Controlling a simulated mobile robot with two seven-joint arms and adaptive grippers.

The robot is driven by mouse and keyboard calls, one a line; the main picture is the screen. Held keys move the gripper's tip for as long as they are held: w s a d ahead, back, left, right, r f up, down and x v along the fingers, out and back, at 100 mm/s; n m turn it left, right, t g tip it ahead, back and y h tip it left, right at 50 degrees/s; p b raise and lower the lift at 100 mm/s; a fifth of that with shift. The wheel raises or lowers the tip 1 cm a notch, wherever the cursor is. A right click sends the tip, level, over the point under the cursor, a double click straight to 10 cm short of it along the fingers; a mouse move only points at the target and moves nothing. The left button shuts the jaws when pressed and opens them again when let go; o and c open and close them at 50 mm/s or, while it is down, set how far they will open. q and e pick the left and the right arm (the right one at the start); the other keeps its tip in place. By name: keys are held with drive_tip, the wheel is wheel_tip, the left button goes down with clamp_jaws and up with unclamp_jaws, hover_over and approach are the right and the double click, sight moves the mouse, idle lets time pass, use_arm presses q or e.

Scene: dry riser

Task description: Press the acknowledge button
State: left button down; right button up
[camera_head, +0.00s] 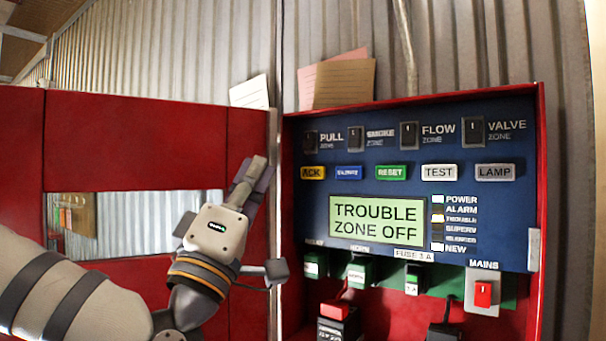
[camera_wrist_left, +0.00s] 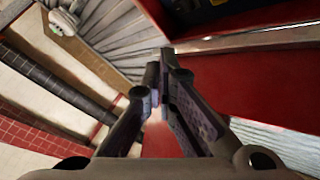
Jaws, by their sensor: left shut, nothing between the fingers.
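The acknowledge button is the yellow button marked ACK (camera_head: 312,172), at the left end of the button row on the blue panel (camera_head: 300,215). My left gripper (camera_head: 257,165) is shut and empty. In the head view it appears to the left of the ACK button, in front of the red door and by the panel box's left edge; a gap shows between its tips and the button. In the left wrist view its closed fingers (camera_wrist_left: 163,55) point toward the red metalwork. The ACK button cannot be made out there. My right gripper is not in view.
The display (camera_head: 377,219) reads TROUBLE ZONE OFF. Blue, green RESET (camera_head: 391,172), TEST (camera_head: 439,172) and LAMP (camera_head: 495,173) buttons stand right of ACK. Toggle switches sit above. The open red door (camera_head: 120,140) has a window. A red MAINS switch (camera_head: 483,293) is below.

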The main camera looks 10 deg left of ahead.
sight(313, 173)
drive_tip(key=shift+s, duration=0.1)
use_arm(q)
drive_tip(key=w+d, duration=0.1)
drive_tip(key=w, duration=0.1)
drive_tip(key=w+d+b, duration=0.1)
drive_tip(key=w, duration=0.2)
drive_tip(key=w+d+b, duration=0.1)
drive_tip(key=w, duration=0.2)
drive_tip(key=shift+w, duration=0.1)
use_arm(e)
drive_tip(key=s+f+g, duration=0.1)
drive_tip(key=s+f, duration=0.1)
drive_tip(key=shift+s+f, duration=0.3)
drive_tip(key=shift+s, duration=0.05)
use_arm(q)
drive_tip(key=shift+w, duration=0.15)
idle(0.9)
drive_tip(key=shift+w+d, duration=0.15)
drive_tip(key=shift+w, duration=0.1)
